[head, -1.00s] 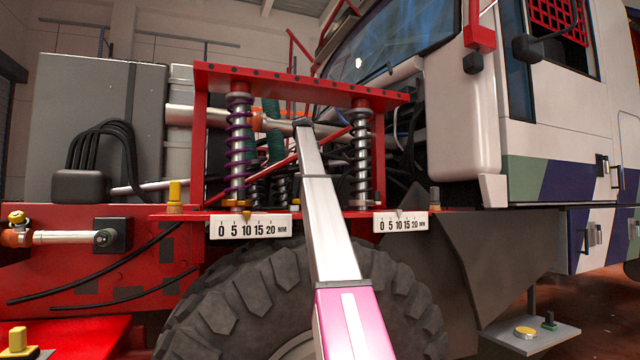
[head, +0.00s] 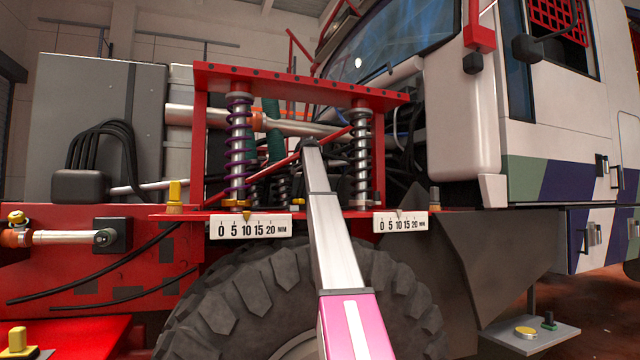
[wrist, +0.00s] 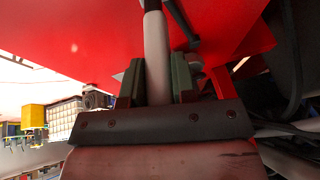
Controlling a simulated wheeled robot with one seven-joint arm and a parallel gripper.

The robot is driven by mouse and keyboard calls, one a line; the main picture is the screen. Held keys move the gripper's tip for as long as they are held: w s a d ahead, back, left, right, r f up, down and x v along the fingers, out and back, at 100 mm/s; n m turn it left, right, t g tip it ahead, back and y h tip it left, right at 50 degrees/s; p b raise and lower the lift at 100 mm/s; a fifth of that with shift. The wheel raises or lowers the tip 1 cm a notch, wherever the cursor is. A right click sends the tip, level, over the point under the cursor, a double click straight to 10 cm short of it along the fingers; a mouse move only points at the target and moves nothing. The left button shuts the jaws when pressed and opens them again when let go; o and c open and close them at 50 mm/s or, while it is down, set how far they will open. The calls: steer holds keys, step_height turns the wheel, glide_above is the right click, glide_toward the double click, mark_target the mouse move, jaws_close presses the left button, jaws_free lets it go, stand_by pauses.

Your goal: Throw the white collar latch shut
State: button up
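I cannot pick out the white collar latch with certainty in either view. In the wrist view, a pale rod (wrist: 157,55) with a dark upper end runs between the two green fingers of my gripper (wrist: 159,80). The fingers lie close along both its sides; I cannot tell whether they press on it. In the head view my arm reaches up to the red frame (head: 300,82), between its two coil springs, and hides my gripper. A pale horizontal tube (head: 195,117) with an orange band crosses behind the springs.
The left coil spring (head: 238,150) and right coil spring (head: 361,155) flank my arm. Two white millimetre scales (head: 250,227) (head: 400,222) sit below, above the large tyre (head: 225,300). In the wrist view a red panel (wrist: 80,35) fills the space beyond the fingers.

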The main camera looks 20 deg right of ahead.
jaws_close()
steer(key=shift+s, duration=0.15)
steer(key=s+f+m+t, duration=0.1)
steer(key=s+f+t, duration=0.1)
steer(key=t, duration=0.1)
steer(key=s+f+t, duration=0.1)
steer(key=s+t, duration=0.1)
steer(key=t, duration=0.2)
steer(key=s+f+m+t, duration=0.1)
steer(key=s+f+t, duration=0.1)
steer(key=s+t, duration=0.1)
steer(key=shift+s+d+f+m+t+h, duration=0.1)
steer(key=shift+f+m+t+h, duration=0.2)
steer(key=shift+f, duration=0.05)
steer(key=shift+s+f+m+t+h, duration=0.2)
steer(key=shift+f+m+t+h, duration=0.3)
steer(key=shift+f+t, duration=0.85)
steer(key=shift+r, duration=0.1)
